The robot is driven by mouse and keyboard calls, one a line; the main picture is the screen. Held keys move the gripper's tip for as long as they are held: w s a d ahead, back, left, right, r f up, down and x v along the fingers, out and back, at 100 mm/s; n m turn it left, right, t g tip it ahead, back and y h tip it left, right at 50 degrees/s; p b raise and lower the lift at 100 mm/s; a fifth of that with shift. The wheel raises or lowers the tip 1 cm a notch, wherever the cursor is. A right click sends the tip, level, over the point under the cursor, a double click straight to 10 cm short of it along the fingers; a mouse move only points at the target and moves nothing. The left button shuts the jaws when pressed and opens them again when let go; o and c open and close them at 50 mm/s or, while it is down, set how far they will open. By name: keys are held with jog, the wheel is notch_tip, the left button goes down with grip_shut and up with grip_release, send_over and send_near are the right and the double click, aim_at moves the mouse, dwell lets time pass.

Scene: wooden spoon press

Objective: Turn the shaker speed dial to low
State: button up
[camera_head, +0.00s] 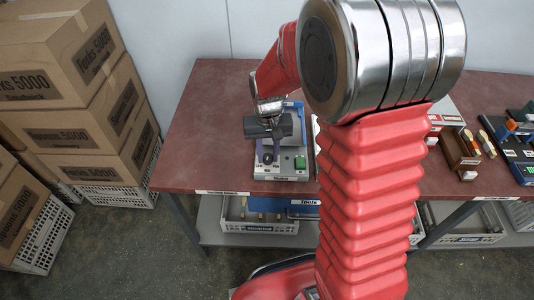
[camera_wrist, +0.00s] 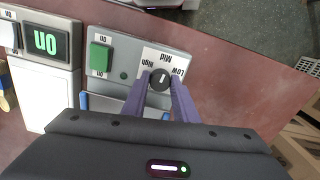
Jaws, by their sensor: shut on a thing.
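The shaker's grey control panel (camera_head: 285,172) stands on the red-brown table and shows upside down in the wrist view (camera_wrist: 113,40). Its black round speed dial (camera_wrist: 160,80) has a white line, which appears to lie toward Mid. The printed Low, Mid and High labels sit around the dial, with Low at the right and High at the left in the wrist view. My gripper (camera_wrist: 161,84) has its purple fingers on both sides of the dial, shut on it. In the head view my gripper (camera_head: 268,155) is over the panel's left part, and the dial is mostly hidden.
A green switch (camera_wrist: 101,57) is beside the dial on the same panel. Another device with a green "on" display (camera_wrist: 45,41) stands next to it. Cardboard boxes (camera_head: 75,120) are stacked left of the table. A wooden rack (camera_head: 461,155) stands at the right.

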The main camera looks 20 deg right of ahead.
aim_at(268, 156)
jog(key=m, duration=0.5)
jog(key=shift+w+r+m, duration=0.1)
jog(key=shift+m, duration=0.2)
jog(key=m, duration=0.5)
dwell(0.4)
jog(key=o, duration=1.1)
jog(key=shift+c, duration=0.2)
notch_tip(268, 156, up, 14)
jog(key=shift+f, duration=0.2)
